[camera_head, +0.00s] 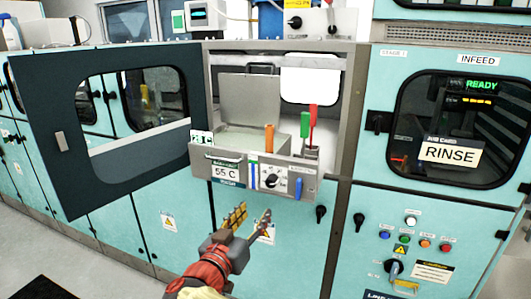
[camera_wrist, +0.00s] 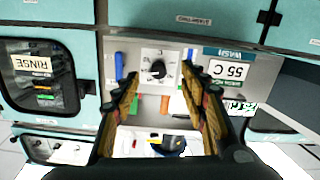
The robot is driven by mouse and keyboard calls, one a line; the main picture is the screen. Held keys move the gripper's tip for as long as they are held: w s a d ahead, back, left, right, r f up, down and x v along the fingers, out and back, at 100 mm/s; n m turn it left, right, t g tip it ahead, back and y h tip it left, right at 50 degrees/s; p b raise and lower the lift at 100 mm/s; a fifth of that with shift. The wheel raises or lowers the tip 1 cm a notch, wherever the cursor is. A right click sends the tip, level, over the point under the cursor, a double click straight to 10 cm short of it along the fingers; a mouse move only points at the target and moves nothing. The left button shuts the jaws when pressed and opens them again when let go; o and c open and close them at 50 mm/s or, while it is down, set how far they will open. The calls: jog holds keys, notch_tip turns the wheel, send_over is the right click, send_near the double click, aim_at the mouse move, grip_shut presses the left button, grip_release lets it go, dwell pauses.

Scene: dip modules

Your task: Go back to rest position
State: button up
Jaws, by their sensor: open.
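My gripper (camera_head: 250,222) is in the lower middle of the head view, below and in front of the wash module's control panel (camera_head: 222,183). Its fingers are apart with nothing between them. The fingers look apart from the panel in the head view.
A dark windowed door (camera_head: 62,140) stands open at the left. Orange (camera_head: 269,138), green (camera_head: 304,124) and red (camera_head: 313,118) handles stand upright in the open wash bay. The "RINSE" module (camera_head: 450,153) is at the right. Grey floor shows at the lower left.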

jog(key=s+d+f+n+g, duration=0.4)
jog(key=s+f+n+g, duration=0.1)
jog(key=f, duration=0.5)
jog(key=s+d+f+n+g+y+p, duration=0.25)
jog(key=s+d+g, duration=0.25)
jog(key=s+d, duration=0.5)
jog(key=s+d+r+m+g+y+p, duration=0.1)
jog(key=s+d+r+g+y+p, duration=0.2)
jog(key=s, duration=0.8)
jog(key=s+d+r+m+t+p, duration=0.1)
jog(key=d+r+m+t, duration=0.1)
jog(key=d+r+m, duration=0.2)
notch_tip(320, 180, up, 3)
jog(key=shift+d+f+p, duration=0.15)
jog(key=shift+d+p, duration=0.2)
jog(key=shift+d, duration=0.9)
